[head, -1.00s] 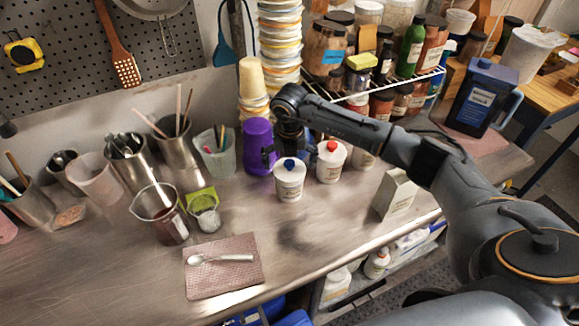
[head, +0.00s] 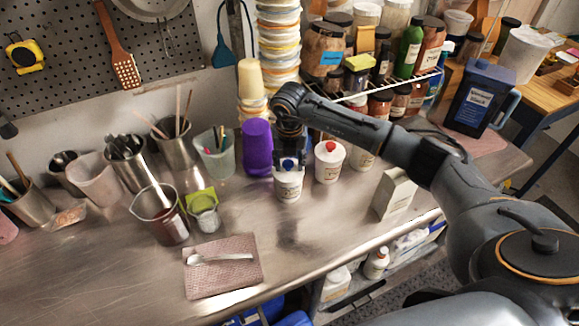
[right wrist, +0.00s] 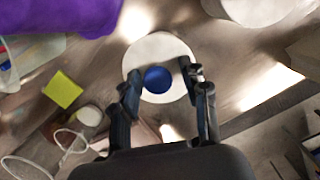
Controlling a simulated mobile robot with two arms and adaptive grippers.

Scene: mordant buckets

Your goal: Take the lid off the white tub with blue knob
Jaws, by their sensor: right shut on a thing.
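The white tub with blue knob (head: 288,187) stands upright on the metal bench, its lid (right wrist: 150,48) in place as far as I can see. The blue knob (right wrist: 157,79) shows between my fingers in the right wrist view. My right gripper (head: 289,162) points down over the tub from above, its fingers (right wrist: 162,86) on either side of the knob and shut on it. The fingers hide part of the lid in the head view. My left gripper is not in view.
A white tub with a red knob (head: 329,162) stands close on the right. A purple cup (head: 257,148) stands just behind on the left. A folded cloth with a spoon (head: 222,277) lies in front. The bench front between cloth and carton (head: 395,193) is clear.

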